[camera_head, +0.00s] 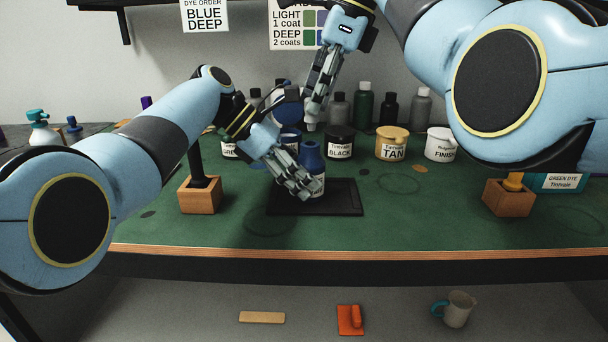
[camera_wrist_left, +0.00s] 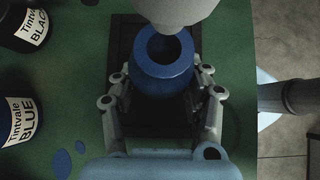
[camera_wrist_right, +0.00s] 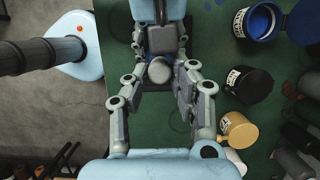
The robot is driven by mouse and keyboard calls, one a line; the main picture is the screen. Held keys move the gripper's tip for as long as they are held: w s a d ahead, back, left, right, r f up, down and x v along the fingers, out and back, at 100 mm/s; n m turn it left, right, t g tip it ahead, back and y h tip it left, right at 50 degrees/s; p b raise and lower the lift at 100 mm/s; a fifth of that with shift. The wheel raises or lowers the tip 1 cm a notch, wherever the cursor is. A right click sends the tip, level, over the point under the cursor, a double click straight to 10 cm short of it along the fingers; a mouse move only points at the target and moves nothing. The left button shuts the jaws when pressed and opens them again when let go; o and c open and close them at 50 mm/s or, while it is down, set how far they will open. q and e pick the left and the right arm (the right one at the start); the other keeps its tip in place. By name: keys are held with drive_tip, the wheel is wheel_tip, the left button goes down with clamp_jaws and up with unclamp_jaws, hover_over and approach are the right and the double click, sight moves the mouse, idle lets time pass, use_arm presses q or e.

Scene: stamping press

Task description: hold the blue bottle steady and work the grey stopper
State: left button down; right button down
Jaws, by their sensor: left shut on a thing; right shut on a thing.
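The blue bottle (camera_head: 311,157) stands upright on a black mat (camera_head: 345,198). My left gripper (camera_head: 308,184) is shut around its body, with one finger on each side in the left wrist view. The bottle's mouth (camera_wrist_left: 165,48) is open there. My right gripper (camera_head: 313,116) points down above the bottle and is shut on the grey stopper (camera_wrist_right: 159,71). The stopper also shows in the left wrist view (camera_wrist_left: 176,10), above and apart from the mouth. In the right wrist view the stopper and fingers hide most of the bottle.
Behind the bottle stand a black jar (camera_head: 340,143), a tan jar (camera_head: 391,145), a white finish jar (camera_head: 440,145) and several dark bottles. Wooden blocks holding tools stand left (camera_head: 199,195) and right (camera_head: 508,198). The green bench top in front is clear.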

use_arm(q)
drive_tip(key=c, duration=0.9)
unclamp_jaws()
drive_tip(key=shift+s+f, duration=0.1)
drive_tip(key=shift+f, duration=0.2)
drive_tip(key=o, duration=0.4)
drive_tip(key=shift+r, duration=0.2)
drive_tip(key=shift+r, duration=0.1)
drive_tip(key=shift+w+a+r, duration=0.2)
drive_tip(key=shift+a+r, duration=0.05)
drive_tip(key=shift+a, duration=0.05)
drive_tip(key=v, duration=1.1)
drive_tip(key=shift+a+f, duration=0.1)
drive_tip(key=shift+a, duration=0.05)
